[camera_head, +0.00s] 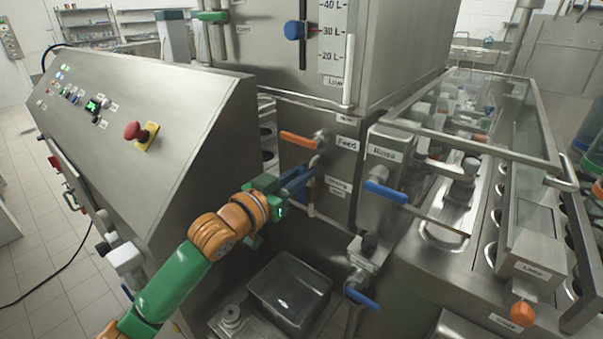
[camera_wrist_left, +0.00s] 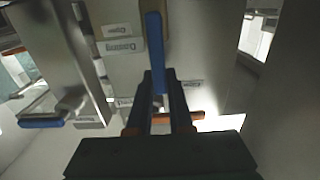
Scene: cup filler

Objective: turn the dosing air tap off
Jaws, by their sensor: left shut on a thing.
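The dosing air tap's blue lever (camera_wrist_left: 154,40) runs lengthwise between the dark fingers of my left gripper (camera_wrist_left: 160,100) in the left wrist view. A label reading "Dosing" (camera_wrist_left: 121,47) is beside it, upside down. In the head view my left gripper (camera_head: 292,186) is at the front of the machine, below the orange feed handle, and shut on the blue lever. The lever and fingers overlap there and are hard to tell apart. The dosing label (camera_head: 338,185) is just right of them. The tap's pivot is largely hidden.
The orange feed handle (camera_head: 298,139) is just above. The blue rinse handle (camera_head: 386,191) and another blue lever (camera_head: 361,298) are to the right. A metal bin (camera_head: 258,290) is below. The sloped control panel (camera_head: 190,125) with a red button (camera_head: 132,130) stands at left.

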